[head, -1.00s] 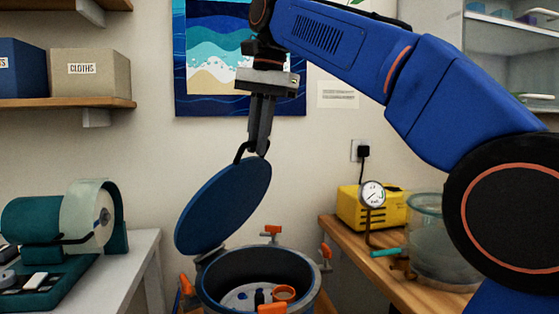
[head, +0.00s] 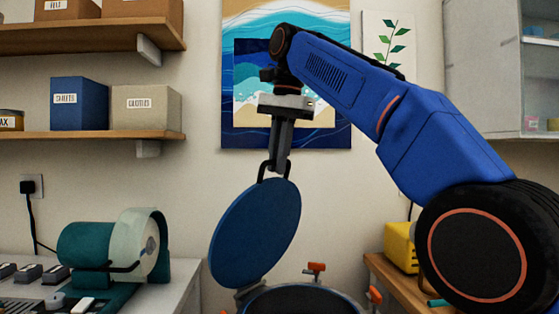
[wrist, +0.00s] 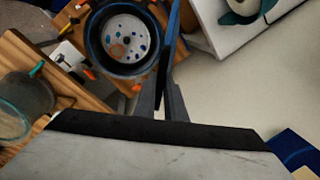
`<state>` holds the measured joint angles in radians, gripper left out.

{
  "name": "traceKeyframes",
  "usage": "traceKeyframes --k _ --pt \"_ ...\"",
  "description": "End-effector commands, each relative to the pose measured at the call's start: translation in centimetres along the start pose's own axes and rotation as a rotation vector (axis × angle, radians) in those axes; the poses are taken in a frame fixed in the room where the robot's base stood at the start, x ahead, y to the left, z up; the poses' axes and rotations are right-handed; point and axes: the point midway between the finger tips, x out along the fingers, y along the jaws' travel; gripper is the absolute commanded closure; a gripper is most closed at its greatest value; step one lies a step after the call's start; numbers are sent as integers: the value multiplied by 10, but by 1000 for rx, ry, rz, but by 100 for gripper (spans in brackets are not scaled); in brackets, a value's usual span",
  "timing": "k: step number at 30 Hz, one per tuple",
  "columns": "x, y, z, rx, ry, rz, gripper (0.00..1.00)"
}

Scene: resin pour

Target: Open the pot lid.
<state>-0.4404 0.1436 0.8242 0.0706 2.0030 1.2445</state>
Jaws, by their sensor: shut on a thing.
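The pot lid (head: 256,234) is a blue disc, tilted steeply up from its hinge at the left rim of the pot (head: 305,294). My gripper (head: 276,170) is shut on the dark handle at the lid's upper edge. In the wrist view the lid shows edge-on as a thin blue strip (wrist: 174,30) beside my gripper (wrist: 164,98). The pot (wrist: 91,45) is open there, with a pale perforated plate (wrist: 125,42) inside bearing small blue items and an orange ring. In the head view only the pot's upper rim shows.
Orange clamps (head: 316,268) stand around the pot rim. A teal dispenser with a pale roll (head: 138,248) sits on the left counter. A yellow device (head: 400,247) is on the wooden bench at right. Shelves with boxes (head: 80,103) hang at upper left.

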Motion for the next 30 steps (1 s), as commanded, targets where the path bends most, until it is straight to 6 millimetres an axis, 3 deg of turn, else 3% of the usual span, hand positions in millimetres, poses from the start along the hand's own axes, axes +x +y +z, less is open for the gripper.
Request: traceKeyframes --k 4,7,22,30 --pt "3 -1 -2 1 -1 5 100" --pt "3 -1 -2 1 0 5 71" --pt "0 2 0 1 0 1 71" --pt "3 24 -2 2 0 1 71"
